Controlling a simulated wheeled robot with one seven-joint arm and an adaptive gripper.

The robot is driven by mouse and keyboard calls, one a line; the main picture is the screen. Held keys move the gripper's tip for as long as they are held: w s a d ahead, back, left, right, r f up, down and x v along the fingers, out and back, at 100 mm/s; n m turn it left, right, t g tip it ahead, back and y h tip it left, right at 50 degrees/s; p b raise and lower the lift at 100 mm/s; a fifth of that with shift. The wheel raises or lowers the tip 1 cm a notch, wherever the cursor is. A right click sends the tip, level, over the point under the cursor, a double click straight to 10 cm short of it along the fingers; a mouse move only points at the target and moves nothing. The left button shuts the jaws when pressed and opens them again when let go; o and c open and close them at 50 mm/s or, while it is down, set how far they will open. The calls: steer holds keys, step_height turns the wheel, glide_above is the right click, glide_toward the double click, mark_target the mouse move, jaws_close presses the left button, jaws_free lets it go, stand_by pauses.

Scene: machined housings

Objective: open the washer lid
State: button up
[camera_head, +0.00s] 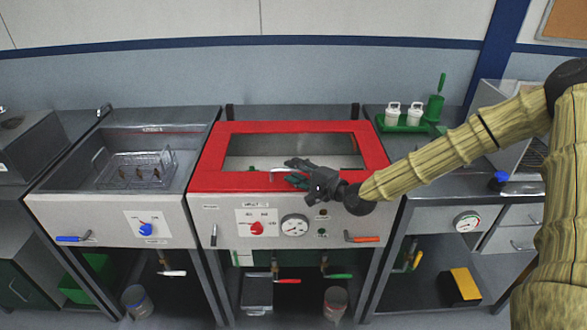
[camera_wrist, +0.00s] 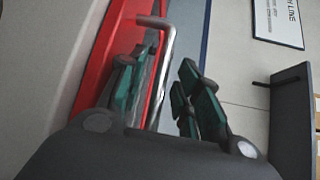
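The washer lid (camera_head: 290,127) is a red frame around a clear window on the middle machine. It appears to lie flat and shut. Its metal bar handle (camera_wrist: 167,65) runs between my gripper's fingers in the wrist view. In the head view, part of the handle (camera_head: 279,170) shows at the lid's front edge, partly hidden by my gripper. My gripper (camera_head: 292,174) is at that front edge. In the wrist view, my gripper (camera_wrist: 160,92) is open, with one green-padded finger on each side of the bar. I see no clear grip on it.
Left is an open sink (camera_head: 190,150) with a wire basket (camera_head: 135,168). Right is a counter with a green tray (camera_head: 405,124) holding white containers. The front panel has a red knob (camera_head: 257,228), a gauge (camera_head: 295,226) and an orange-red lever (camera_head: 362,238). Above the lid is clear.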

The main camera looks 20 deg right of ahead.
steer(key=shift+w+a+f, duration=0.1)
steer(key=shift+w+a, duration=0.25)
steer(key=shift+w, duration=0.25)
jaws_close()
